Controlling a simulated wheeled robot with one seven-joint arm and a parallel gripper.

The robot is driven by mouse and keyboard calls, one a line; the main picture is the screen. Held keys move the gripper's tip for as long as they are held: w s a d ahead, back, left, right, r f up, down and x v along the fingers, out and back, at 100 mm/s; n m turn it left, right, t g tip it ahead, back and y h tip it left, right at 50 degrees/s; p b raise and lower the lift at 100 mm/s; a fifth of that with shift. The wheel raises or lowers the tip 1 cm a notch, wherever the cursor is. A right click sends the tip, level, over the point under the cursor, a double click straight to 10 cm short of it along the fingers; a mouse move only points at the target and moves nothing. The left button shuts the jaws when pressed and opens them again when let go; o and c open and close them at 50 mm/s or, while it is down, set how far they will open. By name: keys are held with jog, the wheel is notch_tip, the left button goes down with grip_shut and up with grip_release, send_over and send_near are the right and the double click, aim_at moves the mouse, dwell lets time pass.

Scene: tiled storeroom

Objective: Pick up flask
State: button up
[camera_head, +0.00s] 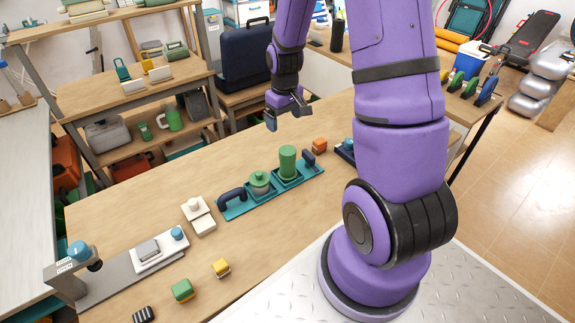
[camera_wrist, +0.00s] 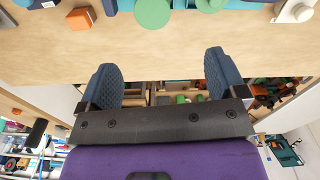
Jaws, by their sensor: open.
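The likely flask is a squat, round-shouldered green vessel (camera_head: 260,183) with a narrow top, upright on the left part of a teal tray (camera_head: 236,208) on the wooden table. A taller, darker green cylinder (camera_head: 288,163) stands beside it on the tray. In the wrist view I see round green tops at the upper edge, the cylinder's (camera_wrist: 152,12) and part of the vessel's (camera_wrist: 210,4). My gripper (camera_head: 287,117) is open and empty above the table, behind the tray and apart from both. Its two fingers also show in the wrist view (camera_wrist: 162,62).
The tray has dark handles (camera_head: 231,197) at its ends. An orange block (camera_head: 319,145) sits by its right end, white blocks (camera_head: 197,213) to its left. A dark blue case (camera_head: 245,57) and shelving (camera_head: 140,75) stand behind. The table behind the tray is clear.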

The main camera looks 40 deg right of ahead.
send_over(288, 150)
jog(key=shift+g, duration=0.3)
jog(key=f, duration=0.5)
jog(key=shift+s+f, duration=0.2)
jog(key=shift+f, duration=0.1)
jog(key=shift+w+f, duration=0.15)
jog(key=shift+f, duration=5.2)
jog(key=c, duration=1.2)
jog(key=shift+r, duration=0.2)
